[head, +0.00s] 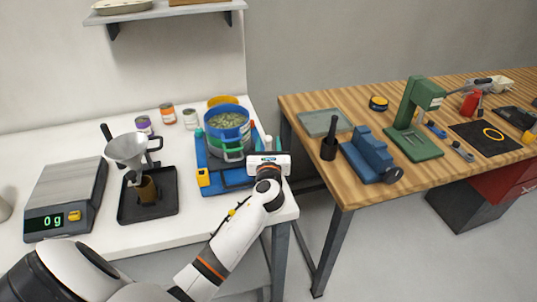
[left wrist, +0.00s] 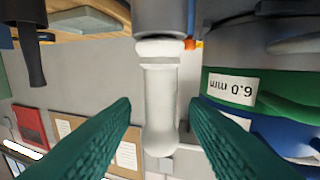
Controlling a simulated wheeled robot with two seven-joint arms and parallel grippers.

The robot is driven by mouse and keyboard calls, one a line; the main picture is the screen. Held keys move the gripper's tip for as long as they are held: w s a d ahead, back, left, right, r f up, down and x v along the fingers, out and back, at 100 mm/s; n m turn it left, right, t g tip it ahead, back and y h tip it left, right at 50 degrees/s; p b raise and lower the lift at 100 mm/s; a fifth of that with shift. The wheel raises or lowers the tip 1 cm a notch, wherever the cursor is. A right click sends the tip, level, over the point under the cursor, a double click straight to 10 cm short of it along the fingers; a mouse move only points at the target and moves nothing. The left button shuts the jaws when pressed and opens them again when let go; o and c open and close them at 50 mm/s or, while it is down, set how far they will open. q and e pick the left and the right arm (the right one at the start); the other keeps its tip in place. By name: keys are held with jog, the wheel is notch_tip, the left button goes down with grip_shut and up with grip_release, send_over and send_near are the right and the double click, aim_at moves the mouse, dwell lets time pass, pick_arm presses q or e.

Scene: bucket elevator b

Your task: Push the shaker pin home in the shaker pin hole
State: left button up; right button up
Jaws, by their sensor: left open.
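A white shaker pin (left wrist: 161,105) with a rounded end and a collar shows in the left wrist view, between my left gripper's green-padded fingers (left wrist: 161,125), with gaps on both sides. Its collar end meets a grey part (left wrist: 165,15); how deep it sits there, and the hole itself, I cannot see. In the head view my left gripper (head: 268,160) is at the right side of the blue shaker base (head: 228,189), beside the sieve stack (head: 228,142). A small white tip (head: 268,143) shows just behind it, probably the pin. My left gripper is open. My right gripper is not in view.
The sieve stack, labelled 6.0 mm (left wrist: 233,86), stands close beside the fingers. A funnel (head: 133,150) on a black tray, a scale (head: 65,195) and several small jars share the white table. A wooden bench (head: 320,100) with tools stands right, across a gap.

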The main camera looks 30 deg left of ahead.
pick_arm(q)
jog(key=b+v, duration=0.1)
jog(key=v, duration=1)
jog(key=shift+d, duration=0.2)
jog(key=shift+s, duration=0.1)
